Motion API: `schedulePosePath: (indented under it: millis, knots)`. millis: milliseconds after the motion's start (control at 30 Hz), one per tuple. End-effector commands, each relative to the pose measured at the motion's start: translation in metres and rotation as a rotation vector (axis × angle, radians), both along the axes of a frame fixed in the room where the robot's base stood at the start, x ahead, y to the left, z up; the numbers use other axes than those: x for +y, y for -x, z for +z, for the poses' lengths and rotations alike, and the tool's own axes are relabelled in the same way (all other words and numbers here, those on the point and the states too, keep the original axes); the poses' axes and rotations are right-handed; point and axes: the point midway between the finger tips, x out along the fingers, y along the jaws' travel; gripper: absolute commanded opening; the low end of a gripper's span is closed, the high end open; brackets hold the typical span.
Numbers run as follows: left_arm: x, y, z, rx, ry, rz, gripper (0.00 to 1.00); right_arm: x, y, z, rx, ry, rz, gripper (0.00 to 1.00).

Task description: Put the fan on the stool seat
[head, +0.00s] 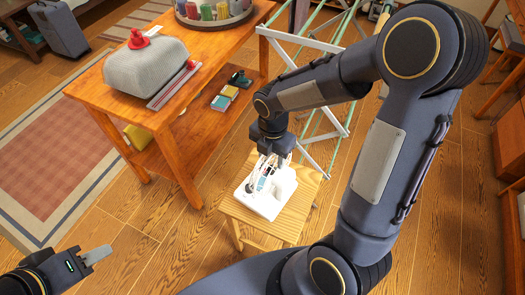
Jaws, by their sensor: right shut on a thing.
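The fan (268,199) is a small white object at the middle of the head view. It is on or just above the stool seat (306,205), a light wooden square top; whether it touches the seat cannot be told. My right gripper (264,178) reaches down from above and is shut on the fan, hiding part of it. My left gripper (97,256) is at the lower left, away from the stool over the floor; the gap between its fingers cannot be made out.
A wooden table (100,96) left of the stool bears a grey covered box (147,70) and a round tray of coloured spools (213,22). A white and green drying rack (327,100) stands behind the stool. A rug (72,145) lies at left. Floor in front of the table is clear.

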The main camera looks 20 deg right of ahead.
Motion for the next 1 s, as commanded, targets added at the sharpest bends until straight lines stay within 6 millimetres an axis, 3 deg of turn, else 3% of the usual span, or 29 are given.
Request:
schedulePosePath:
  millis: [200,433,867,900,1000]
  knots:
    - [0.0,0.0,0.0,0.0,0.0,0.0,0.36,-0.011,-0.001,-0.013,-0.001,0.0,-0.002,0.0]
    - [0.0,0.0,-0.003,0.0,0.0,0.0,0.36,-0.009,-0.001,-0.039,-0.002,0.0,0.001,0.0]
    - [0.0,0.0,-0.006,0.0,0.0,0.0,0.36,-0.009,-0.002,-0.044,-0.004,0.0,0.0,0.0]
    - [0.0,0.0,-0.005,0.0,0.0,0.0,0.36,-0.009,-0.001,-0.045,-0.001,-0.001,0.0,0.5]
    - [0.0,0.0,-0.005,0.0,0.0,0.0,0.36,-0.01,0.0,-0.044,-0.001,-0.001,0.0,0.63]
